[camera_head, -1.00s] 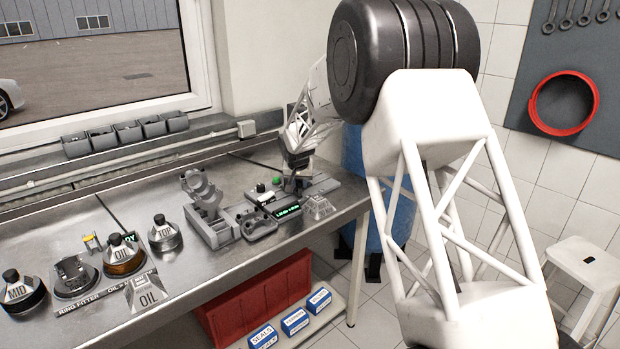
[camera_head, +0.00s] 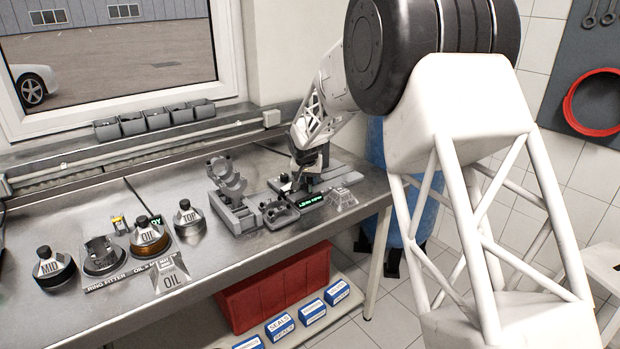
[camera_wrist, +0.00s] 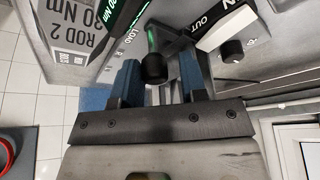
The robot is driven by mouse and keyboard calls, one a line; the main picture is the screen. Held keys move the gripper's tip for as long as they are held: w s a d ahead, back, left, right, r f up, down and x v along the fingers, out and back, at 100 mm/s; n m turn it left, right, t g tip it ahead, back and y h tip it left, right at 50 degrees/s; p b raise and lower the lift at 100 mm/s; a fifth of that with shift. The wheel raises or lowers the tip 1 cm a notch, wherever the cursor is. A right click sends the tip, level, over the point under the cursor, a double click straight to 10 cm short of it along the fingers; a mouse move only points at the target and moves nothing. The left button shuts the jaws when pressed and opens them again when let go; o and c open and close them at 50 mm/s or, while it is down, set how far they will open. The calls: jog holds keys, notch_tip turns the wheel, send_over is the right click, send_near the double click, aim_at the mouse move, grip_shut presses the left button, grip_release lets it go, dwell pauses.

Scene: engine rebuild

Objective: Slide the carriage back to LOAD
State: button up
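In the wrist view, a black round knob (camera_wrist: 153,69) on a short stem stands between my gripper's (camera_wrist: 160,76) two blue fingers, nearer the left one. The fingers are apart, with a gap visible to the right of the knob. The word LOAD (camera_wrist: 125,40) is printed on the grey surface just left of the knob. In the head view my gripper (camera_head: 304,184) is low over the grey fixture (camera_head: 330,178) at the right end of the bench. The gripper hides much of the fixture there, and I cannot clearly make out the carriage.
A display with green text (camera_head: 312,200) and a small sign (camera_head: 341,198) stand close to my gripper. A grey cradle (camera_head: 228,180) is just left. The MID (camera_head: 54,268), OIL (camera_head: 150,238) and TOP (camera_head: 189,220) containers are further left.

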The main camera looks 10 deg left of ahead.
jog(key=shift+o, duration=1.2)
jog(key=shift+d, duration=0.1)
jog(key=v, duration=0.7)
jog(key=shift+r, duration=0.35)
jog(key=shift+s, duration=0.15)
